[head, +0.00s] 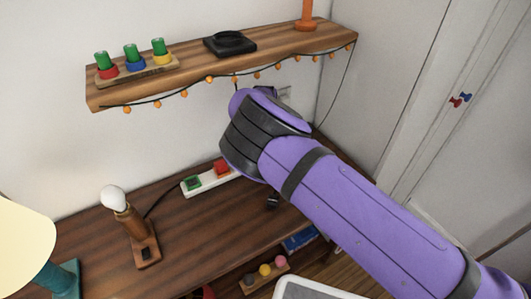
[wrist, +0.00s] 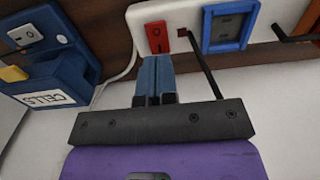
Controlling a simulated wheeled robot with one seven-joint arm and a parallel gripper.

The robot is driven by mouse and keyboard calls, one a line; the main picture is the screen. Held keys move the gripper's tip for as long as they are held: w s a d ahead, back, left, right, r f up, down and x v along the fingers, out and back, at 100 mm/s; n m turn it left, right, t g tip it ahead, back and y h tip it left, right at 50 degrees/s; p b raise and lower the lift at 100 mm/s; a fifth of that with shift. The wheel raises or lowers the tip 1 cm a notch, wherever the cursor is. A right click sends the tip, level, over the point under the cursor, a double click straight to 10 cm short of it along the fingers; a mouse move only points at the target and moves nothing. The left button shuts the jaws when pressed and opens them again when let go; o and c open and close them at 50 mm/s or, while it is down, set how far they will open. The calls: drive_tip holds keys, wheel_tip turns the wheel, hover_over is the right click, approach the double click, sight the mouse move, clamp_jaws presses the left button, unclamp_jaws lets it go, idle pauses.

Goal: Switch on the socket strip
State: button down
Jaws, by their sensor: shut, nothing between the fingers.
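The white socket strip (head: 207,184) lies on the wooden table in the head view, with a green socket and a red socket showing. Its right part is hidden behind my arm. In the wrist view the strip (wrist: 140,16) shows a red rocker switch (wrist: 157,37) with small marks, beside a blue-framed socket (wrist: 228,27). My gripper (wrist: 156,58) is shut and empty. Its fingertips are just below the red switch in the picture; I cannot tell whether they touch it. The head view does not show the fingertips clearly.
A bulb lamp (head: 134,225) stands on the table. A wooden shelf (head: 190,77) with a string of small orange lights hangs above.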

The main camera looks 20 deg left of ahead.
drive_tip(key=shift+f, duration=1.3)
idle(1.0)
drive_tip(key=shift+r, duration=0.1)
drive_tip(key=shift+r, duration=3.4)
